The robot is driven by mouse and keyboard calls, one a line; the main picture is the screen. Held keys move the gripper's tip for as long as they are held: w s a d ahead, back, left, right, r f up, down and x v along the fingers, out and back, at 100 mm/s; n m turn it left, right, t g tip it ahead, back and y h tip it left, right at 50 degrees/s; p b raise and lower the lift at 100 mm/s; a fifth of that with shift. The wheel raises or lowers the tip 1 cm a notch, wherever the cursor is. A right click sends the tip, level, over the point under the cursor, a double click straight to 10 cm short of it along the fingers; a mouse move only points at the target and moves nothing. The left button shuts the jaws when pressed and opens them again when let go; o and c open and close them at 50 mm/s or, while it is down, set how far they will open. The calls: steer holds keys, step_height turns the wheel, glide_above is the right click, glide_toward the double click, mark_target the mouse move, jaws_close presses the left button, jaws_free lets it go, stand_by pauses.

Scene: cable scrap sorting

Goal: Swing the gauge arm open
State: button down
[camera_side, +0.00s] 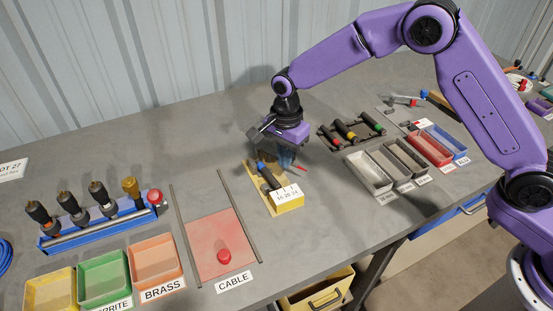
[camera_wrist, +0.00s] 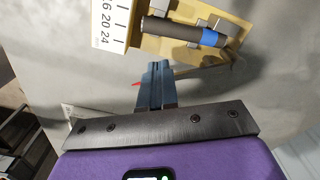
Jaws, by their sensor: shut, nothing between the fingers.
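The gauge is a yellow block (camera_side: 290,206) with a white scale plate (camera_side: 287,193); in the wrist view the plate (camera_wrist: 112,22) reads 16, 20, 24. A dark cylinder with a blue band (camera_wrist: 172,31) lies in the gauge. A thin bar (camera_wrist: 238,66) shows at the gauge's near edge, and a small red tip (camera_wrist: 135,84) shows just left of my fingers; it also appears in the side view (camera_side: 301,168). I cannot tell whether bar and tip are one gauge arm. My gripper (camera_wrist: 158,66) is shut and empty, right beside the gauge edge. Contact is unclear.
Several grey, red and blue trays (camera_side: 368,174) stand to the right, with a dark rack (camera_side: 350,132) behind them. Bare table lies around the gauge.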

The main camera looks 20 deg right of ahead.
steer(key=shift+w+d, duration=0.35)
steer(key=shift+d, duration=0.35)
steer(key=shift+w+d, duration=0.3)
steer(key=shift+d, duration=0.4)
steer(key=shift+w+d, duration=0.45)
steer(key=shift+d, duration=0.05)
steer(key=shift+s+a, duration=0.45)
steer(key=shift+r, duration=3.05)
